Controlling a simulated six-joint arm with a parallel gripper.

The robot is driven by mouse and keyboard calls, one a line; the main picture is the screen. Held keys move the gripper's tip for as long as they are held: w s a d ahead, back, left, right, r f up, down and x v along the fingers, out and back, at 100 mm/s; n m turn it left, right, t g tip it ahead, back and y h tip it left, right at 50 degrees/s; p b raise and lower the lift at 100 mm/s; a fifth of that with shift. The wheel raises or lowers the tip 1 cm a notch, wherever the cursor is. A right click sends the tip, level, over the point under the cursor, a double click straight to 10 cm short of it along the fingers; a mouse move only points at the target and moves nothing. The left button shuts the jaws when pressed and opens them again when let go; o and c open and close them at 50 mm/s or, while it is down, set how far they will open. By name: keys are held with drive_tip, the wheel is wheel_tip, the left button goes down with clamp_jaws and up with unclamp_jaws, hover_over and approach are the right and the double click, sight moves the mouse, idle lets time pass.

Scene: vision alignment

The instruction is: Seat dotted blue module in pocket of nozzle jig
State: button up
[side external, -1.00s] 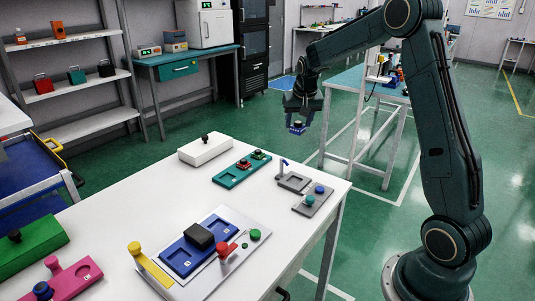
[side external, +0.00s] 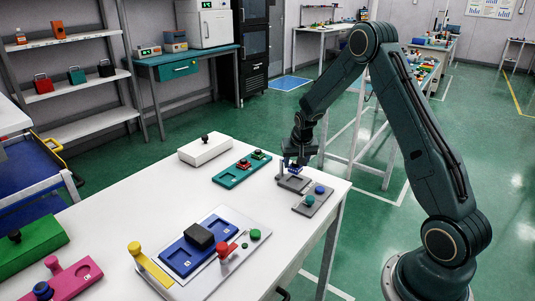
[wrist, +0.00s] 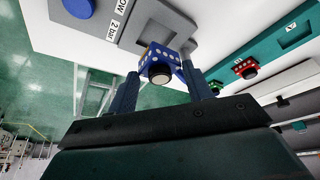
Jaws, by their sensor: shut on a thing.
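My gripper (side external: 291,165) is shut on the dotted blue module (wrist: 158,55), a blue block with pale dots and a round black knob. The module is between both fingers in the wrist view, where my gripper (wrist: 161,85) fills the lower part. The grey nozzle jig (side external: 297,185) lies near the table's far right edge. The module is right at the jig's far side, above or at its surface; I cannot tell whether they touch. In the wrist view the jig (wrist: 155,22) carries a "2 bar" label.
A teal tray (side external: 235,172) with red and green modules is to the left. A white block (side external: 205,149) and a blue two-pocket tray (side external: 181,262) stand farther off.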

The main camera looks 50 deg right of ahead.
sight(296, 168)
drive_tip(key=shift+f, duration=2.15)
drive_tip(key=shift+f, duration=0.15)
drive_tip(key=o, duration=1)
drive_tip(key=shift+c, duration=0.2)
drive_tip(key=v, duration=1.2)
